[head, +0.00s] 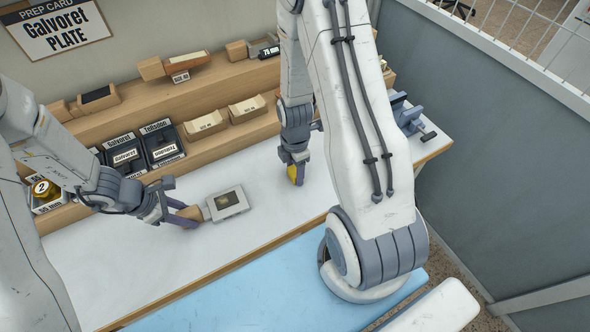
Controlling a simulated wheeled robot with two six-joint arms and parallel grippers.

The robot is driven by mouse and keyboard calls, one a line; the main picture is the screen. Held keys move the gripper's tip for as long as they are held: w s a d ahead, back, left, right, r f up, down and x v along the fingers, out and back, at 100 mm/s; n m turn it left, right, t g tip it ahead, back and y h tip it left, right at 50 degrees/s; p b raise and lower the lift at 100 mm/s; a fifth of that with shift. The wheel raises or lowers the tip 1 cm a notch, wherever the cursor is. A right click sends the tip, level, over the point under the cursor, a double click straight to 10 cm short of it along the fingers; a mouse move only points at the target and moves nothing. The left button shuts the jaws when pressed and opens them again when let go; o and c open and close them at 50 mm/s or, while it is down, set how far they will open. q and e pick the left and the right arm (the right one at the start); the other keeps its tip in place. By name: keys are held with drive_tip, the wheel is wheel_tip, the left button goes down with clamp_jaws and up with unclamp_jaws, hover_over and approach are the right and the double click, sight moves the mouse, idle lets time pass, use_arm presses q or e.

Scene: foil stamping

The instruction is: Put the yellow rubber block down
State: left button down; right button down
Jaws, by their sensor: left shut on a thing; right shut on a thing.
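The yellow rubber block (292,172) is in my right gripper (297,175), which is shut on it over the white worktop. Only a small part of the block shows between the fingers; I cannot tell whether it touches the worktop. My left gripper (187,214) is shut on a brown wooden piece (206,212) low over the worktop. That piece meets the left edge of a pale grey square plate (239,208) with a dark gold centre. I cannot tell whether the piece and plate are joined.
Wooden shelf steps (228,138) run along the back, with black boxes (161,144), cream blocks (247,107) and a wooden tool (172,66). A blue clamp-like device (408,117) stands at the right end. The white worktop (150,265) is clear at front left.

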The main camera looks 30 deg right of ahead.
sight(295, 170)
drive_tip(key=shift+s+f, duration=0.15)
drive_tip(key=shift+f, duration=0.4)
drive_tip(key=shift+c, duration=1.8)
unclamp_jaws()
drive_tip(key=shift+o, duration=0.5)
drive_tip(key=shift+s+a+f, duration=0.1)
wheel_tip(295, 170, up, 14)
drive_tip(key=f, duration=0.1)
drive_tip(key=s+a+r+m, duration=0.4)
drive_tip(key=a+r, duration=0.3)
drive_tip(key=a, duration=0.5)
drive_tip(key=s+a+r+m, duration=0.2)
drive_tip(key=s+a+m, duration=0.1)
drive_tip(key=s, duration=0.3)
drive_tip(key=s+a+r+m+y, duration=0.1)
drive_tip(key=s+a+r+m, duration=0.1)
drive_tip(key=s, duration=0.4)
drive_tip(key=shift+a+m, duration=0.9)
drive_tip(key=shift+a, duration=0.25)
